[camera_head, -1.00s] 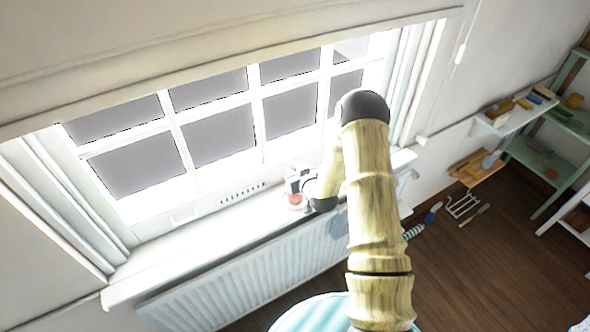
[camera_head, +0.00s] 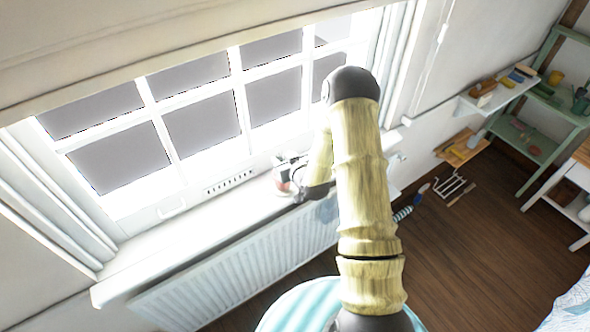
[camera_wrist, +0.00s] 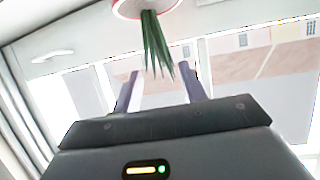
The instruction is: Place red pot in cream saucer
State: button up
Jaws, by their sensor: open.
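The red pot (camera_head: 283,187) stands on the white windowsill in the head view, small and partly covered by my gripper. In the wrist view, which looks upside down, the red rim of the pot (camera_wrist: 146,9) is at the top edge, with long green leaves (camera_wrist: 155,45) hanging down in the picture. My gripper (camera_wrist: 160,80) is open, with its two fingers apart and the leaf tips showing between them. In the head view my gripper (camera_head: 285,162) is at the pot, above or beside it; I cannot tell if they touch. I cannot make out the cream saucer.
The window (camera_head: 205,125) rises right behind the sill (camera_head: 160,255), with a radiator (camera_head: 235,268) below. The sill's left part is clear. A wall shelf (camera_head: 500,95) with small items, a green shelf unit (camera_head: 540,130) and tools on the floor are at the right.

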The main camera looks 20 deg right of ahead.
jog(key=b+v, duration=0.3)
jog(key=v, duration=0.6)
jog(key=shift+s+r+b, duration=0.2)
jog(key=shift+s+b, duration=0.15)
jog(key=shift+d, duration=0.1)
jog(key=s+a+r+m+g+h, duration=0.1)
jog(key=s+r+g, duration=0.3)
jog(key=s, duration=0.5)
jog(key=s+a+r+m+g+h, duration=0.1)
jog(key=s+r+g, duration=0.4)
jog(key=s, duration=0.5)
jog(key=shift+s+a+g+h, duration=0.2)
jog(key=shift+g+h, duration=0.2)
jog(key=shift+g, duration=0.5)
